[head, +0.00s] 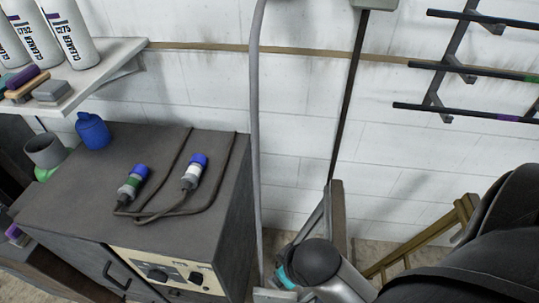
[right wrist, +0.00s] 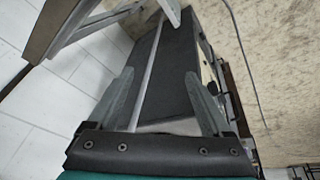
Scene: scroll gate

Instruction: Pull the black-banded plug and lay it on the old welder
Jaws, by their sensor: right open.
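The dark grey cabinet-like welder (head: 85,185) stands at left in the head view, its pale control panel (head: 165,272) facing front. A green-banded plug (head: 132,182) and a white-banded plug (head: 194,172), both blue-ended, lie on its top with dark cables. I cannot make out a black-banded plug in either view. My right gripper (right wrist: 160,90) is open and empty in the right wrist view, with a pale pole and the dark box side beyond its fingers. In the head view my right wrist is low, right of the welder; its fingers are hardly visible. My left gripper is not in view.
A thin grey vertical pole (head: 256,130) rises right of the welder. A blue container (head: 93,131) and a grey cup (head: 45,150) stand at the welder's rear left. A shelf (head: 112,72) holds cleaner bottles. Wall racks (head: 470,70) and a brownish-yellow rail (head: 425,237) are at right.

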